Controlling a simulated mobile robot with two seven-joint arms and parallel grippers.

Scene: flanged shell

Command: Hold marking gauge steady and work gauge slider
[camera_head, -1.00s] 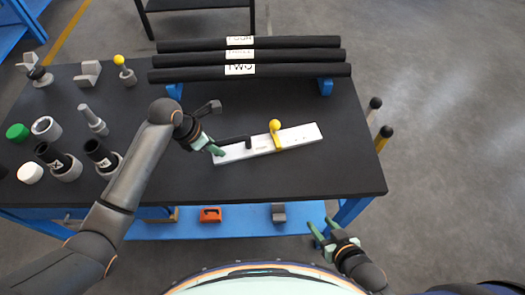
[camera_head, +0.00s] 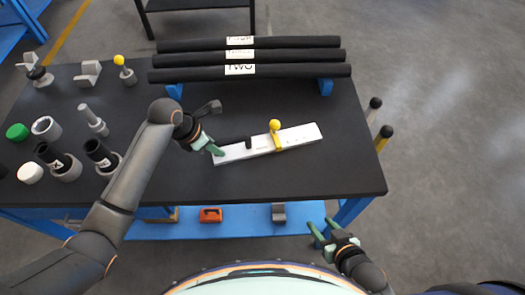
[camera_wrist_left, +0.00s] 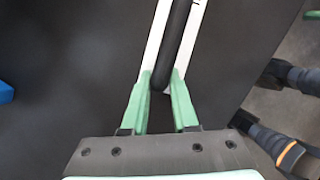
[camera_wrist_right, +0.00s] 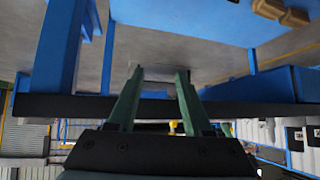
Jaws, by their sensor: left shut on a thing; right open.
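The marking gauge (camera_head: 300,136) is a flat white bar lying on the black bench top, tilted slightly up to the right. A black handle (camera_head: 234,142) runs along the bar's left part. My left gripper (camera_head: 216,150) is at the bar's left end. In the left wrist view its green fingers (camera_wrist_left: 160,92) are shut on the black handle (camera_wrist_left: 174,50), with the white bar showing beneath. My right gripper (camera_head: 322,232) is open and empty, off the bench's front edge; its fingers (camera_wrist_right: 155,72) stand apart.
Three black labelled bars (camera_head: 250,57) lie on blue supports behind the gauge. Several sockets, caps and knobbed parts fill the bench's left side. An orange item (camera_head: 210,215) lies on the blue lower shelf. Bench right of the gauge is clear.

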